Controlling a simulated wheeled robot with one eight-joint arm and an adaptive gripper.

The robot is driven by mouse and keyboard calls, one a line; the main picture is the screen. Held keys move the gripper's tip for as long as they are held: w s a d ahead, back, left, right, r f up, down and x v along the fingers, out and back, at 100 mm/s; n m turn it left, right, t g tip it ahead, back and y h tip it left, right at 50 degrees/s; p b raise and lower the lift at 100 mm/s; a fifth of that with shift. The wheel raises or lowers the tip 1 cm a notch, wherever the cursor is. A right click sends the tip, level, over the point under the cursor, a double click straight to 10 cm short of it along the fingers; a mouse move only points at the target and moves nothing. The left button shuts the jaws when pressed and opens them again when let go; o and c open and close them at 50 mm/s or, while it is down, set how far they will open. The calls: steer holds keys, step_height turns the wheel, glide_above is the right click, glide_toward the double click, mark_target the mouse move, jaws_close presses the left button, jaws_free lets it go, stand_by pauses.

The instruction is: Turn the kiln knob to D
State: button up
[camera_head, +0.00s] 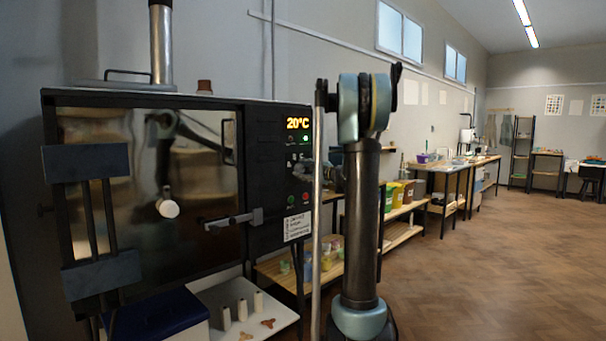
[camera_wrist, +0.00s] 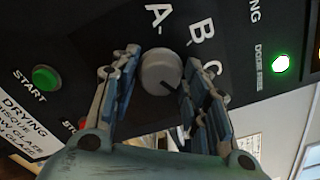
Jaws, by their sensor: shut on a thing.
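The kiln (camera_head: 150,200) stands at the left in the head view, with a dark control strip on its right side. Its round grey knob (camera_wrist: 161,70) shows in the wrist view, with letters A, B and C around its top and right. The letter D is not visible; my right finger covers the panel below C. A dark pointer mark sits on the knob's lower right, toward that finger. My gripper (camera_wrist: 160,62) is shut on the knob, one finger at each side. In the head view my gripper (camera_head: 304,170) is at the control strip, and the knob is not clear.
A lit display (camera_head: 298,123) reads 20°C above my gripper. A green START button (camera_wrist: 46,77) and a partly hidden red button lie near the knob. A lit green lamp (camera_wrist: 281,63) is at the right. Shelves and tables line the wall; the wooden floor (camera_head: 480,260) is clear.

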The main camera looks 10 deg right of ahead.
steer(key=shift+d+f+m, duration=0.1)
steer(key=shift+m, duration=0.7)
steer(key=o, duration=0.9)
steer(key=v, duration=1.1)
steer(key=shift+s+d, duration=0.2)
steer(key=shift+s, duration=0.15)
steer(key=shift+f, duration=0.1)
